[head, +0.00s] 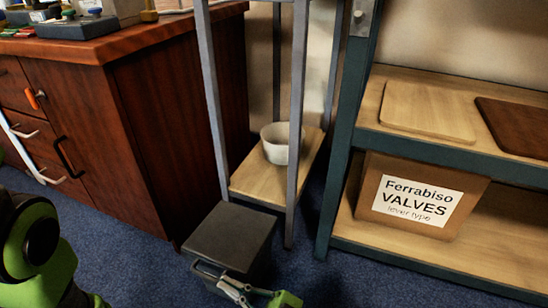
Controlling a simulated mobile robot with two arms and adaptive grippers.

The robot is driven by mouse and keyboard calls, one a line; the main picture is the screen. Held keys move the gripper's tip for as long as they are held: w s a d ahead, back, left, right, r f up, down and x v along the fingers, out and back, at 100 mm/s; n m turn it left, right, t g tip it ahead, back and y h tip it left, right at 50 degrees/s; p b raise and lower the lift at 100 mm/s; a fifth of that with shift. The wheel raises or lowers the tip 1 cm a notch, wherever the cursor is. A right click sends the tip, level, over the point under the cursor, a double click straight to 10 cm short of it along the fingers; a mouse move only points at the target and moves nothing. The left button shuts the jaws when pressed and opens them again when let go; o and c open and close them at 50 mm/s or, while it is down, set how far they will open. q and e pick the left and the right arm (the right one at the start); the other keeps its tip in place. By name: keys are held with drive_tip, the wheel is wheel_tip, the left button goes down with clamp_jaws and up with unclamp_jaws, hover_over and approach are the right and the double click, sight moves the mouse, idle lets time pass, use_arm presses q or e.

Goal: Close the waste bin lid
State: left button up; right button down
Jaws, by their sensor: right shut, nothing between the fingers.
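The waste bin (262,270) is a dark grey box on the blue carpet at the bottom centre of the head view. Its flat lid (232,234) lies over the top and looks level. I cannot tell whether a small gap is left under its front edge, because my gripper covers part of it. My right gripper (228,284) is shut and empty, low at the front of the bin. Whether it touches the bin is unclear. My left gripper is out of view; only part of that arm shows at the lower left.
A brown wooden cabinet (150,150) stands left of the bin. Behind the bin is a narrow grey-framed rack (215,100) with a white pot (278,144) on its low shelf. To the right, a shelf unit (338,165) holds a cardboard valves box (380,172).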

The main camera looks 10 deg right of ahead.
drive_tip(key=shift+f+b, duration=0.9)
drive_tip(key=shift+f, duration=0.75)
drive_tip(key=s+d+f, duration=0.2)
drive_tip(key=s+d, duration=0.7)
drive_tip(key=d, duration=0.4)
drive_tip(key=shift+d, duration=0.3)
